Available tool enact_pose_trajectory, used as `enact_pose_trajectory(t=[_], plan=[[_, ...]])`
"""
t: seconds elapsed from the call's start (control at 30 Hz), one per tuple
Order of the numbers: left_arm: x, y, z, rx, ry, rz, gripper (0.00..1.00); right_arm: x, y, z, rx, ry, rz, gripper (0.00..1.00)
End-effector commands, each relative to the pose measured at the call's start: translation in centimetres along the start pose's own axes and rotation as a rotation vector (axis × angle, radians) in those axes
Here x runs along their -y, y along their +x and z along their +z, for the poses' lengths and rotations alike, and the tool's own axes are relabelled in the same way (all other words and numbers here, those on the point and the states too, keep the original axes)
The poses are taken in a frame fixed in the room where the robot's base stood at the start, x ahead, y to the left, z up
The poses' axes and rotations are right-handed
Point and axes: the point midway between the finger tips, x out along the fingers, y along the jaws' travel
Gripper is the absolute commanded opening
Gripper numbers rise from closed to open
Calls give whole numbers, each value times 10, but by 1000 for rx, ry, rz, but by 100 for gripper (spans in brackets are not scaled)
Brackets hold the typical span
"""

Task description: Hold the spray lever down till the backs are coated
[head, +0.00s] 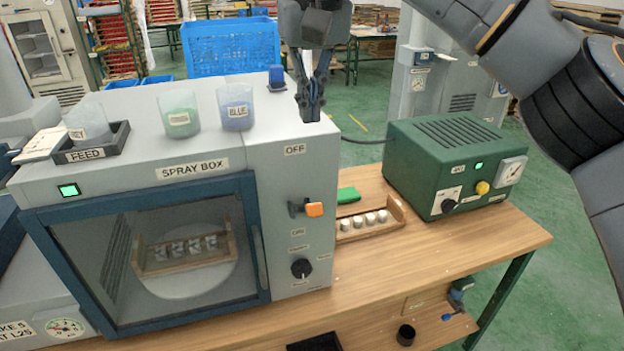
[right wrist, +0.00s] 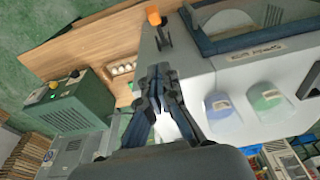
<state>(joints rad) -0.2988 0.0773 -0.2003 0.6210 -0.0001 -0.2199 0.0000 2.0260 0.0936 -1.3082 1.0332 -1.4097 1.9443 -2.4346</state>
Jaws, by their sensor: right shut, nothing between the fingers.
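The spray box (head: 140,195) stands on the wooden table. Its spray lever (head: 313,209) has an orange tip and sticks out from the grey front panel, between the OFF and ON labels; it also shows in the right wrist view (right wrist: 154,18). Behind the closed glass door, a wooden tray (head: 165,268) holds several small pale pieces with dark marks on a round plate. How far their backs are coated cannot be told. My right gripper (head: 310,112) is shut and empty above the lever, near the box's top edge, apart from the lever. My left gripper is out of view.
Blue (head: 236,108) and green (head: 179,114) cups and a FEED tray (head: 92,152) stand on the box. A dark knob (head: 302,268) sits below the lever. Right of the box are a wooden rack of white cylinders (head: 385,228) and a green machine (head: 450,155).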

Motion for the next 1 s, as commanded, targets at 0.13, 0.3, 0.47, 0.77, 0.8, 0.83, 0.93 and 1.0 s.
enact_pose_trajectory(t=[0.13,0.3,0.47,0.77,0.8,0.83,0.93,1.0], plan=[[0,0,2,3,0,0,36,1,0,0,0,0,-2,0],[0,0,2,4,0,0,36,1,5,0,1,0,-3,0],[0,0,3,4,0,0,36,1,26,0,3,-1,-4,0],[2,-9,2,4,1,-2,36,1,89,0,6,0,-4,0],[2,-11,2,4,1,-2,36,1,97,0,4,0,-5,0],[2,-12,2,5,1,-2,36,1,103,1,5,-1,-4,0],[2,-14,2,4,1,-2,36,1,110,11,1,-1,-5,0],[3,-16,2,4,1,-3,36,1,116,17,2,0,-5,0]])
